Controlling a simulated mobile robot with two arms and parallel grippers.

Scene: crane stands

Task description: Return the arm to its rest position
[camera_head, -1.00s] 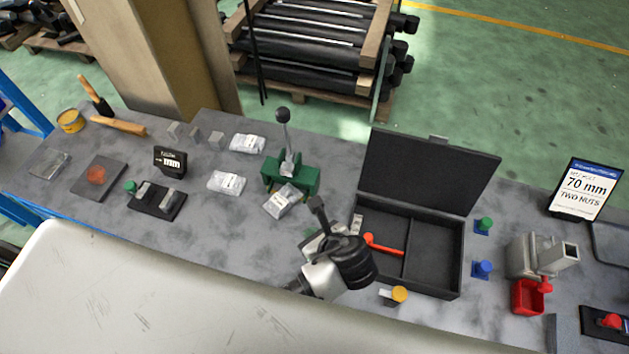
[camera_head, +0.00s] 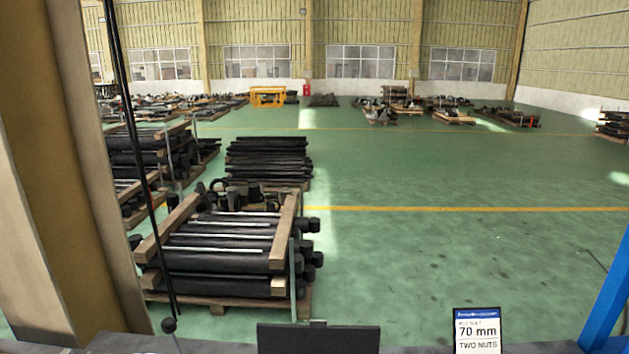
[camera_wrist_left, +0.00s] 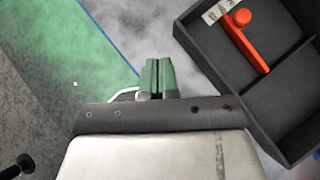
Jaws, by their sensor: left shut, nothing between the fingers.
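My left gripper (camera_wrist_left: 158,76) shows in the left wrist view with its two green fingers pressed together, shut and empty. It hangs over the edge of the grey worktop (camera_wrist_left: 180,50), beside the open black case (camera_wrist_left: 200,50). An orange-red tool (camera_wrist_left: 247,45) lies in the case, apart from the fingers. In the head view neither gripper shows. My right gripper is in no current view.
In the head view, the raised lid of the black case (camera_head: 318,338) and a "70 mm TWO NUTS" sign (camera_head: 478,332) stand at the bottom edge. A tan column (camera_head: 65,170) rises at left and a blue post (camera_head: 608,295) at right. Pallets of black bars (camera_head: 225,255) stand beyond.

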